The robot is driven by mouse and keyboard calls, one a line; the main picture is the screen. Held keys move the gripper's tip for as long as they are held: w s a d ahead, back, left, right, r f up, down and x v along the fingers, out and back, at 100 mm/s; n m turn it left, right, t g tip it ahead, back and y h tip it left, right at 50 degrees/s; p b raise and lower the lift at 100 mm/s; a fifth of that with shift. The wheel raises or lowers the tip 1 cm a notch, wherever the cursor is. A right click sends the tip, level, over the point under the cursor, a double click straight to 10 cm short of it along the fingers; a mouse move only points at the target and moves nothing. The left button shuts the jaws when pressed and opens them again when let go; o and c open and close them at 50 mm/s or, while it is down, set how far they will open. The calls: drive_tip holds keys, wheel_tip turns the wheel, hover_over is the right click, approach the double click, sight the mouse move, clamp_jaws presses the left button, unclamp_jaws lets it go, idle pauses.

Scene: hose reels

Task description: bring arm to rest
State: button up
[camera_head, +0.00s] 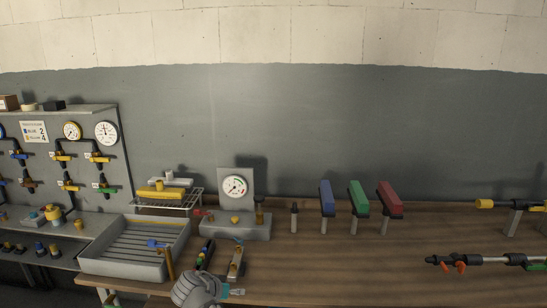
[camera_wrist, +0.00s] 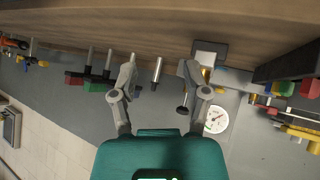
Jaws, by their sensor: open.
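My gripper (camera_wrist: 157,68) shows in the wrist view with its two grey fingers spread wide apart. Nothing is held between them; a short grey post on the bench shows in the gap, beyond the fingers. The teal gripper body fills the bottom middle of that view. In the head view, a grey rounded part of my arm (camera_head: 197,288) shows at the bottom, over the bench's front edge, with a small teal part at its right. The fingertips cannot be made out there.
A wooden bench (camera_head: 330,270) carries a grey tray (camera_head: 105,262), a gauge stand (camera_head: 236,229), blue (camera_head: 327,198), green (camera_head: 359,198) and red (camera_head: 390,200) blocks on posts, and a black rod with orange parts (camera_head: 485,261). A valve panel stands at the left. The bench's front middle is clear.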

drive_tip(key=s+d+f+n+g+y+p, duration=0.1)
drive_tip(key=s+d+g+y, duration=0.2)
drive_tip(key=d, duration=1.1)
drive_tip(key=s+d+f+n+g+y+p, duration=0.2)
drive_tip(key=s+d+g, duration=0.2)
drive_tip(key=d, duration=1.1)
drive_tip(key=shift+s+g+y, duration=0.3)
drive_tip(key=shift+s+y, duration=0.1)
drive_tip(key=shift+s, duration=0.7)
drive_tip(key=shift+d, duration=0.1)
